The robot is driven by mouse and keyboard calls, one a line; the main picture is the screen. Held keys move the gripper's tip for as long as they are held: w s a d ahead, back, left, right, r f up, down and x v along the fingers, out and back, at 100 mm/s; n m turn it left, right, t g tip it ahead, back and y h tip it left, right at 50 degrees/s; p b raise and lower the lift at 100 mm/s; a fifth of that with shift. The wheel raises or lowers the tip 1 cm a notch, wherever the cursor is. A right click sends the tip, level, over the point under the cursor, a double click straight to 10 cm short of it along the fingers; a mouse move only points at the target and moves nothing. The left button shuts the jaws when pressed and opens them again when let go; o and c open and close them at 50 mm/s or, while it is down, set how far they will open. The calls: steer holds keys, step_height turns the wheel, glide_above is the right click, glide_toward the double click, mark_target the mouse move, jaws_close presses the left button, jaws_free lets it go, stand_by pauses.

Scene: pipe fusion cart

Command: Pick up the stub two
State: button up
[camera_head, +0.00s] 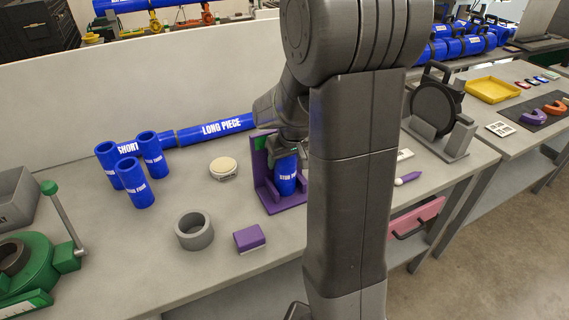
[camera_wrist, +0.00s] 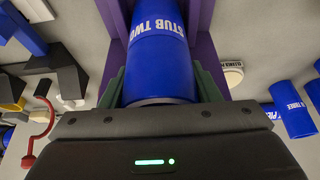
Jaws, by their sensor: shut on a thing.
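Stub two (camera_head: 286,178) is a short blue cylinder with white lettering, upright at a purple L-shaped holder (camera_head: 262,185) on the grey bench. My gripper (camera_wrist: 160,82) is shut on stub two, with a green finger on each side of it. In the wrist view stub two (camera_wrist: 160,50) fills the space between the fingers, its label readable, with purple walls beside it. In the head view my arm hides most of the gripper. I cannot tell whether the stub's base still touches the holder.
Several blue stubs (camera_head: 134,184) stand to the left, near the long blue pipe (camera_head: 220,127). A grey ring (camera_head: 194,231), a purple block (camera_head: 249,238) and a round cream-topped item (camera_head: 223,167) lie close by. A green machine (camera_head: 30,265) is at front left. The bench's front middle is clear.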

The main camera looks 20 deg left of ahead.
step_height(320, 180, up, 28)
steer(key=b, duration=0.1)
stand_by(0.5)
